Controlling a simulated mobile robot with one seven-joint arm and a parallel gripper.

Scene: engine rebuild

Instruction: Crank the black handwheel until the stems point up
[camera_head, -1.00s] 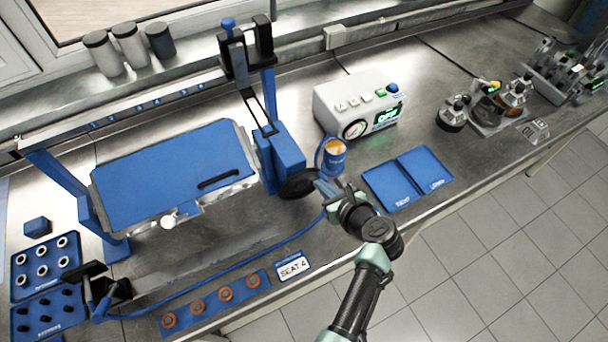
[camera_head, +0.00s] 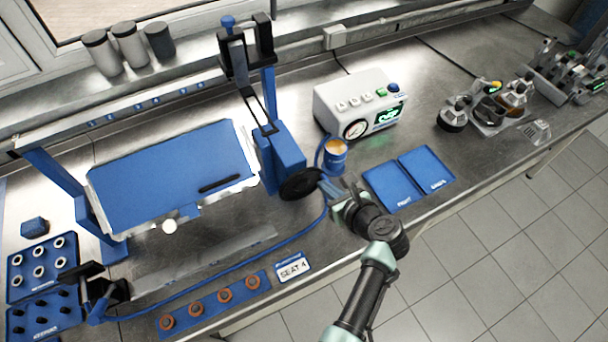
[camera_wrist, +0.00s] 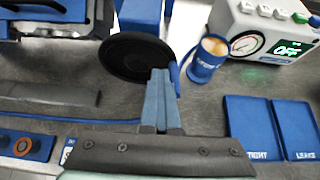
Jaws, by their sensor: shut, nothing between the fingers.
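The black handwheel (camera_head: 300,184) sits low on the right side of a blue stand; it also shows as a dark disc in the wrist view (camera_wrist: 136,57). A large blue-topped block (camera_head: 170,175) hangs in the stand to the left of the wheel. No stems can be made out clearly on it. My gripper (camera_head: 325,184) is at the right edge of the handwheel. In the wrist view its blue fingers (camera_wrist: 160,85) are together, with their tips overlapping the wheel's lower right rim. I cannot tell whether they touch it.
A blue cup (camera_head: 334,158) stands close behind my gripper. A grey gauge box (camera_head: 350,100) with a green display is behind it. Blue mats (camera_head: 410,176) lie to the right. A strip of copper-coloured rings (camera_head: 215,303) and a SEAT 4 card (camera_head: 293,268) lie in front.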

